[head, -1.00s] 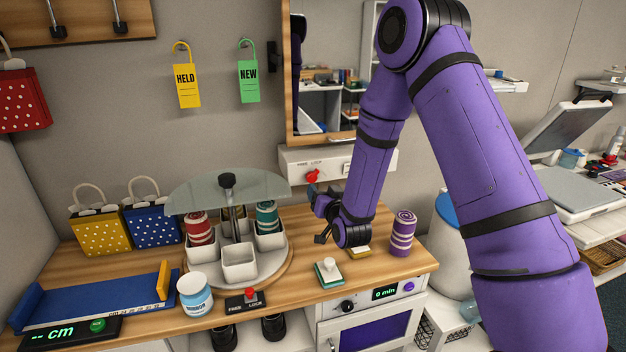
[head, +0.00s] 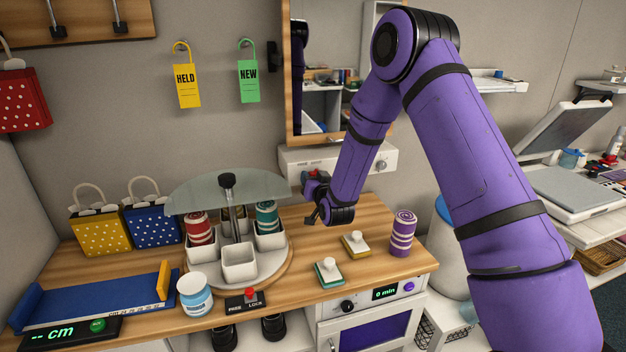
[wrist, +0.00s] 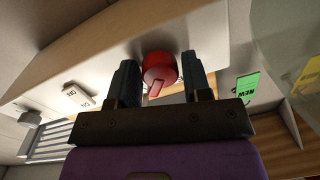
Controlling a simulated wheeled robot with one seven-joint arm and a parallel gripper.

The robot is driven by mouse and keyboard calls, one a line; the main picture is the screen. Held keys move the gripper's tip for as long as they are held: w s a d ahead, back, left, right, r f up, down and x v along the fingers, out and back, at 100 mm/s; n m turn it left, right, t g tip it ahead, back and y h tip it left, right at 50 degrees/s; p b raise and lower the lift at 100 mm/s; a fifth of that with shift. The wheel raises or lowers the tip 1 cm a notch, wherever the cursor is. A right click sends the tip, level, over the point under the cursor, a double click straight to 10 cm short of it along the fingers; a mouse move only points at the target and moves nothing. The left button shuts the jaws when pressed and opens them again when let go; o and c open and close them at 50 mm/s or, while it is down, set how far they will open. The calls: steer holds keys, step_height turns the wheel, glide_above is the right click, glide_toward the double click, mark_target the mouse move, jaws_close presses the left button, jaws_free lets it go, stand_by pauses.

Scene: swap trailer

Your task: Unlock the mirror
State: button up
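The mirror (head: 345,60) hangs on the wall in a wooden frame, partly covered by my arm in the head view. Below it is a white panel (head: 292,158), whose FREE/LOCK labels my gripper now mostly covers in that view. In the wrist view the panel's red knob (wrist: 158,68) lies between my fingers, its pointer towards the lower left of the picture. My gripper (head: 312,190) is open, with a finger on each side of the knob (wrist: 161,62). Gaps show beside the knob; I cannot tell whether either finger touches it.
A carousel with a glass top (head: 228,186) stands left of my gripper. Another red FREE/LOCK knob (head: 250,294) sits at the counter's front. A yellow-based block (head: 355,245), a green-based block (head: 329,272) and a purple striped roll (head: 403,234) stand on the counter. A switch (wrist: 78,94) shows beside the knob.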

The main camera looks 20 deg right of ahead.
steer(key=c, duration=0.5)
steer(key=shift+c, duration=0.2)
steer(key=shift+n, duration=0.3)
steer(key=shift+a+n+g+h, duration=0.15)
steer(key=shift+n+g+h, duration=0.15)
steer(key=shift+n, duration=7.1)
steer(key=shift+f, duration=0.1)
steer(key=o, duration=0.9)
